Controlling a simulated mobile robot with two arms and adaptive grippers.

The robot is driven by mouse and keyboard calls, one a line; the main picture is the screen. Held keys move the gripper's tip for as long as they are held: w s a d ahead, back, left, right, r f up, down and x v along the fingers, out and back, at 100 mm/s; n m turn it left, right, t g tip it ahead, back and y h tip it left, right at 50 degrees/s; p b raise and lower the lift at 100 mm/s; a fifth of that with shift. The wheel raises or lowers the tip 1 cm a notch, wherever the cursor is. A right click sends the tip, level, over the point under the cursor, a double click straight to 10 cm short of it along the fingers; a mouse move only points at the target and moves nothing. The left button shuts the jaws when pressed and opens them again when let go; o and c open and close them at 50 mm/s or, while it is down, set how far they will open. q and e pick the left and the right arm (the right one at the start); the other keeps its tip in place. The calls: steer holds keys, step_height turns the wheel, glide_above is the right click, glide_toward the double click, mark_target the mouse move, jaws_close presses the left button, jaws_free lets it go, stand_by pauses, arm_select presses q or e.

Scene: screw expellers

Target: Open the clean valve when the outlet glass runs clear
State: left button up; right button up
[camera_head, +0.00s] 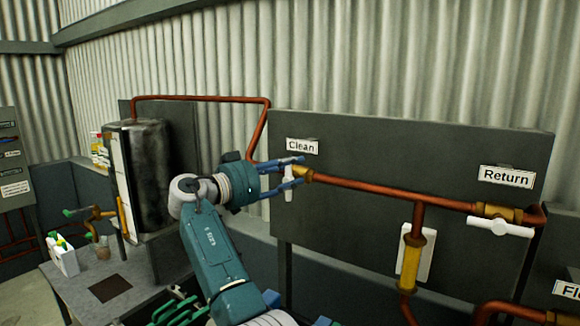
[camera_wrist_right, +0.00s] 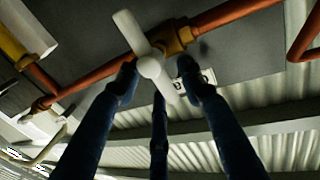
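The clean valve has a brass body (camera_wrist_right: 174,38) and a white handle (camera_head: 289,192), which stands crosswise to its copper pipe under the "Clean" label (camera_head: 302,147). My right gripper (camera_head: 297,172) is at this valve with its blue fingers spread. In the right wrist view, the fingers (camera_wrist_right: 158,88) are apart around the hub of the handle (camera_wrist_right: 150,68); I cannot tell whether any touches it. A vertical sight glass (camera_head: 411,262) in brass fittings looks amber-yellow, with a white plate behind it; I take it as the outlet glass. My left gripper is not in view.
The return valve (camera_head: 498,226) has a white handle lying roughly along the pipe, below its "Return" label (camera_head: 507,177). A dark tank (camera_head: 152,170) stands left of my arm. A bench (camera_head: 70,285) holds a white carrier (camera_head: 63,257) and a cup (camera_head: 103,249).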

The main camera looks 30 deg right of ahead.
steer(key=shift+c, duration=0.8)
jaws_close()
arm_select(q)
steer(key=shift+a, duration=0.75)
